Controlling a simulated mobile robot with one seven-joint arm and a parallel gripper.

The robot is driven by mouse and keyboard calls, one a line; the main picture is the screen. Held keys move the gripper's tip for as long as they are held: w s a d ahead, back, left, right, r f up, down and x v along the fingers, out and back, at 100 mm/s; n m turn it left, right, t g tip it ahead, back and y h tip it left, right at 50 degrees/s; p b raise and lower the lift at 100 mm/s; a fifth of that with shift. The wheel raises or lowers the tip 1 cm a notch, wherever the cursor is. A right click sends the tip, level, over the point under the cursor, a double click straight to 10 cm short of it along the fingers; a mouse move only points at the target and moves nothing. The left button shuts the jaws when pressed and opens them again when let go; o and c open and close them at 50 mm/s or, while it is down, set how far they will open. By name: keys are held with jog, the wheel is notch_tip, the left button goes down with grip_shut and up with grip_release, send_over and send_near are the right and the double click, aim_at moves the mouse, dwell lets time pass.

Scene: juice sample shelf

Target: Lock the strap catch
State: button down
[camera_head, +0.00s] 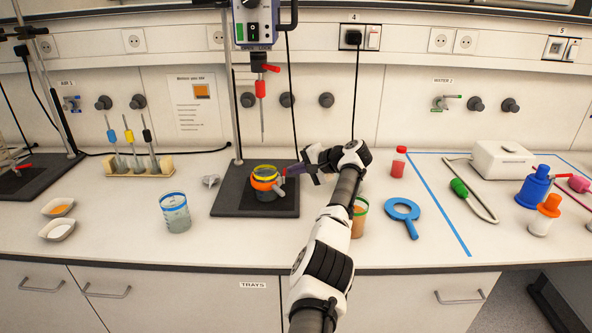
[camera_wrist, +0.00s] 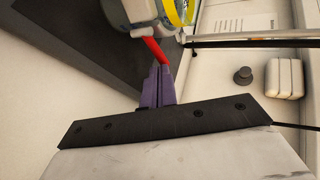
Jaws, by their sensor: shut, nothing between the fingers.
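A vessel with an orange strap (camera_head: 265,184) and a yellow rim (camera_head: 265,169) stands on the black base plate of a stand. A red lever, which looks like the strap catch (camera_wrist: 152,50), sticks out from the vessel's side in the wrist view, where the yellow rim (camera_wrist: 177,12) is also partly seen. My gripper (camera_head: 284,172) has purple fingers and is shut and empty at the vessel's right side. In the wrist view its fingertips (camera_wrist: 160,68) are at the lever's end; whether they touch it is unclear. The lever's far end is cut off by the vessel.
The black base plate (camera_head: 226,203) carries a pole behind the vessel, with a mixer unit (camera_head: 253,28) overhead. A beaker (camera_head: 175,212) stands left.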

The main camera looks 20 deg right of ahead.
jog(key=shift+a, duration=0.1)
jog(key=shift+s+a+p, duration=0.15)
jog(key=shift+s+p, duration=0.15)
jog(key=shift+p, duration=0.4)
jog(key=shift+s+a+p, duration=0.25)
jog(key=shift+s+p, duration=0.1)
jog(key=shift+s, duration=0.05)
